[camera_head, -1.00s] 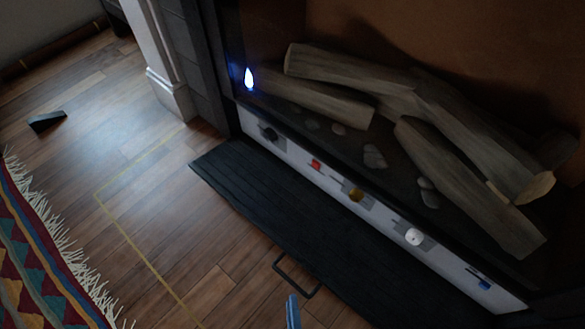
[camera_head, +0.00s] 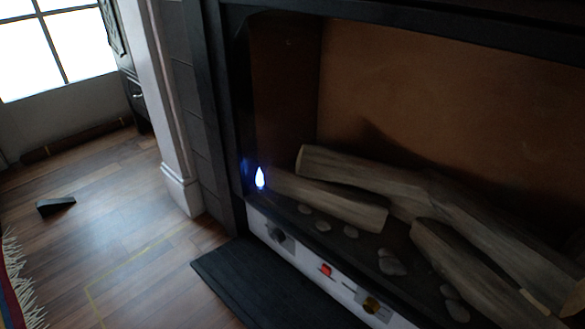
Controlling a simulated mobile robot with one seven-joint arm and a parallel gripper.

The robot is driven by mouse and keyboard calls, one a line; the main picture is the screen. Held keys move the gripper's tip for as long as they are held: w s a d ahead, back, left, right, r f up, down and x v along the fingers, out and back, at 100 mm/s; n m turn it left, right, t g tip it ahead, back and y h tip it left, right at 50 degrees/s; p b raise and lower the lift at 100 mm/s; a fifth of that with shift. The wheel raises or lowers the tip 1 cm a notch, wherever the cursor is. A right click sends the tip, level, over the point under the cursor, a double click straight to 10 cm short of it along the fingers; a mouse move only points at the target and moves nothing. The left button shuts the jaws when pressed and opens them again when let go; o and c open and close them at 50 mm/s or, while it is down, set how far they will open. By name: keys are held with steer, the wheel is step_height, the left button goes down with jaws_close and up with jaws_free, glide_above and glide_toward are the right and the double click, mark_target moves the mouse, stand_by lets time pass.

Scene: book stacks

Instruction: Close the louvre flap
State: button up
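The louvre flap (camera_head: 262,288) is a black panel at the foot of the fireplace. It is folded down and open, sticking out low over the wood floor, with the white control strip (camera_head: 300,258) showing behind it. Only its left part is in view; its right part and its handle are cut off by the bottom edge. My gripper is not in view.
A small blue-white flame (camera_head: 260,178) burns beside the logs (camera_head: 340,201). A dark wedge (camera_head: 56,205) lies on open floor at left. A fringed rug (camera_head: 17,283) is at lower left.

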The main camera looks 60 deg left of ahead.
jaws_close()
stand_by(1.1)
